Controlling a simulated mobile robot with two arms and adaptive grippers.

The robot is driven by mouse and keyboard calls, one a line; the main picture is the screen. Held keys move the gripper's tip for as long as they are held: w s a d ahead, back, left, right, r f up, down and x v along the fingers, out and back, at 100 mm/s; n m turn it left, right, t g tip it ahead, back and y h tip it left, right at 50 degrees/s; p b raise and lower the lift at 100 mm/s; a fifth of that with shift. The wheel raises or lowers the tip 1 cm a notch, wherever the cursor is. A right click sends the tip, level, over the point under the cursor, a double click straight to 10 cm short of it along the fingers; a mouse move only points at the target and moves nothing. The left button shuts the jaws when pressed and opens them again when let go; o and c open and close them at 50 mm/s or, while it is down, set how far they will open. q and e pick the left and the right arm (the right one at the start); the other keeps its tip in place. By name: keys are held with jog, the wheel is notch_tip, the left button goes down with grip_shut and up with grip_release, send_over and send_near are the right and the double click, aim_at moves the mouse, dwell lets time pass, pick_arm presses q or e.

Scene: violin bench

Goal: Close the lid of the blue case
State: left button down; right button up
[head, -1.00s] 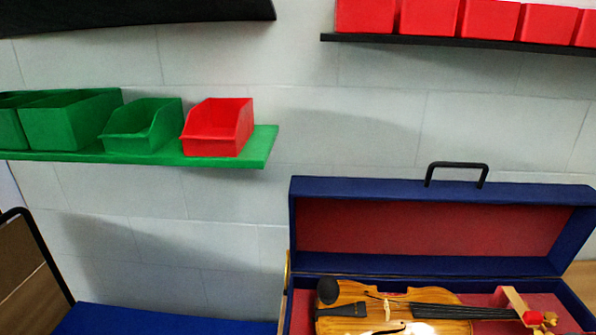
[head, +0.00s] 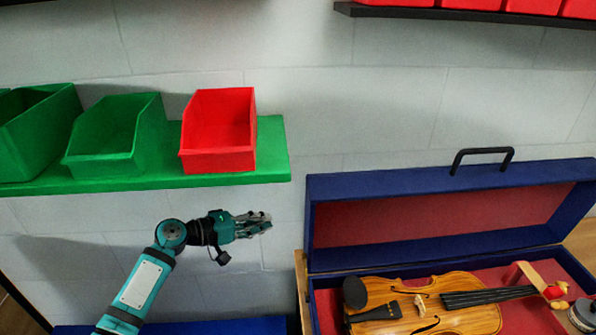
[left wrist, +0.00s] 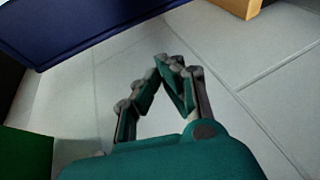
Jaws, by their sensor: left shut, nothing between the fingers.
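The blue case (head: 318,308) stands open at the right of the head view, with a violin (head: 455,318) lying in its red interior. Its lid (head: 455,178) is raised at the back, showing a red lining, with a black handle (head: 482,155) on its top edge. My left gripper (head: 264,221) is left of the lid, in front of the wall, apart from the case. Its fingers are shut and empty; they also meet at the tips in the left wrist view (left wrist: 172,65). My right gripper is not seen.
A green shelf (head: 270,155) with green bins (head: 113,140) and a red bin (head: 220,130) is above my left arm. A dark shelf (head: 430,13) with red bins is above the lid. A grey round thing (head: 584,313), partly cut off, is at the lower right.

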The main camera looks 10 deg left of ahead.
pick_arm(q)
notch_tip(320, 180, up, 14)
jog(key=f+t+h, duration=0.1)
jog(key=h, duration=0.2)
jog(key=p+x, duration=0.1)
jog(key=x, duration=0.2)
jog(key=p+x, duration=0.1)
jog(key=x, duration=0.2)
jog(key=r+p+x, duration=0.1)
jog(key=x, duration=0.2)
jog(key=shift+w+a+p, duration=0.15)
jog(key=shift+w+p, duration=0.2)
jog(key=s, duration=0.1)
jog(key=s+d+p, duration=0.1)
jog(key=s+f+p, duration=0.1)
jog(key=shift+s+d, duration=0.25)
jog(key=shift+d, duration=0.15)
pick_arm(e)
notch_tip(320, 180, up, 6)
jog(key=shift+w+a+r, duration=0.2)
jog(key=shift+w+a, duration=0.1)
